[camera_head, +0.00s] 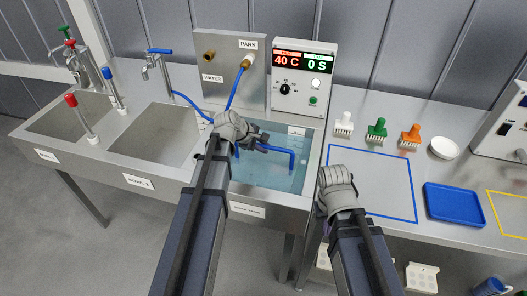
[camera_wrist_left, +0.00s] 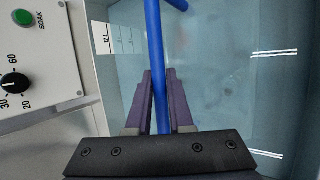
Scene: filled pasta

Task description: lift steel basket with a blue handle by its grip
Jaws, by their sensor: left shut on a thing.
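The blue handle (camera_head: 281,151) of the steel basket shows over the water bath (camera_head: 309,172). Its bar runs sideways, then bends down at its right end. In the left wrist view the blue bar (camera_wrist_left: 154,45) passes between the two purple fingers of my left gripper (camera_wrist_left: 158,98), which is shut on it. In the head view my left gripper (camera_head: 256,141) is at the left part of the bar. I cannot make out the steel basket body in the water. My right gripper (camera_head: 337,185) is over the front counter edge right of the bath; its fingers are hidden.
A control box (camera_head: 304,72) reading 40 C and 0 S stands behind the bath. A blue hose (camera_head: 236,93) hangs to its left. Two sinks lie left. A blue-outlined area (camera_head: 370,180) right of the bath is clear. Several brushes, a white bowl (camera_head: 444,148) and blue tray (camera_head: 455,204) lie right.

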